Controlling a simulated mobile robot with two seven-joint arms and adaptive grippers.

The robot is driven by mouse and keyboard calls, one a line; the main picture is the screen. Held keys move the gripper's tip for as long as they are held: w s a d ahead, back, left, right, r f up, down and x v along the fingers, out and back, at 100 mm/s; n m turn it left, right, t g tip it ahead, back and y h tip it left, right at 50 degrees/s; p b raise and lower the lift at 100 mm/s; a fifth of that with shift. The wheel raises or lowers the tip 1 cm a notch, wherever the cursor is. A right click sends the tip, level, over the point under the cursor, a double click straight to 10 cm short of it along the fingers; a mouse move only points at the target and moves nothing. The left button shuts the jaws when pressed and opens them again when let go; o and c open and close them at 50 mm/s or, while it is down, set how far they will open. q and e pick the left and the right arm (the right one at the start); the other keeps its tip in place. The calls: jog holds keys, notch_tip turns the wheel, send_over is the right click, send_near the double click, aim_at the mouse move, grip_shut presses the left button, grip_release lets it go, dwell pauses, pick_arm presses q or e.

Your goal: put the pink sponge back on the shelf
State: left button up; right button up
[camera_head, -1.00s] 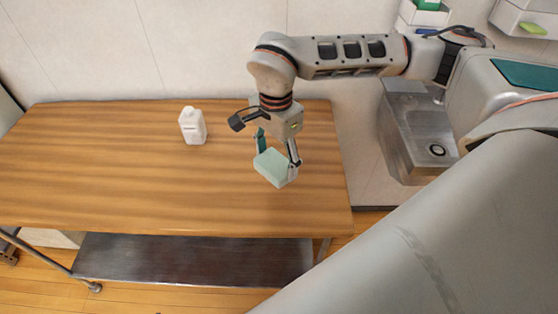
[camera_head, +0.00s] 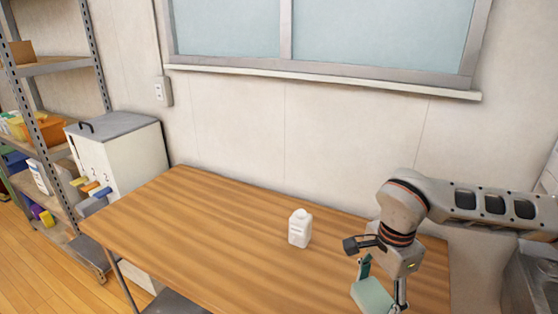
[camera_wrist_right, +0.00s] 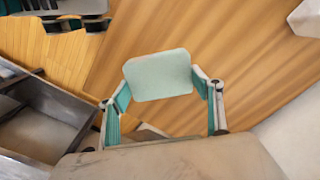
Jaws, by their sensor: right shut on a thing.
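My right gripper (camera_head: 384,280) is shut on a pale mint-green sponge-like block (camera_head: 370,296), held above the right end of the wooden table (camera_head: 240,235). In the right wrist view the block (camera_wrist_right: 158,75) sits between the two teal-padded fingers of the gripper (camera_wrist_right: 161,92). The block looks green, not pink, and I see no pink sponge elsewhere. A metal shelf rack (camera_head: 95,55) stands at the far left of the head view, with bins and small items on its levels. My left gripper is out of view.
A white bottle (camera_head: 300,228) stands on the table, left of my right gripper. A white cabinet (camera_head: 125,155) with a grey top stands between the table and the rack. The table's left half is clear. A window (camera_head: 380,40) is above.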

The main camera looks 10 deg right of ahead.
aim_at(367, 288)
jog(key=n, duration=0.3)
jog(key=r+n, duration=0.1)
jog(key=shift+w+a, duration=0.25)
jog(key=shift+w, duration=0.1)
jog(key=n, duration=0.3)
jog(key=shift+w+a+r+n, duration=0.15)
jog(key=shift+w+r+n, duration=0.15)
jog(key=shift+n, duration=0.1)
jog(key=n, duration=0.3)
jog(key=r+n, duration=0.1)
jog(key=shift+w+a+n, duration=0.2)
jog(key=shift+w+n, duration=0.05)
jog(key=shift+n, duration=0.15)
jog(key=n, duration=0.2)
jog(key=shift+w+a+r+n, duration=0.1)
jog(key=shift+r+n, duration=0.1)
jog(key=shift+n, duration=0.1)
jog(key=shift+w+r, duration=0.1)
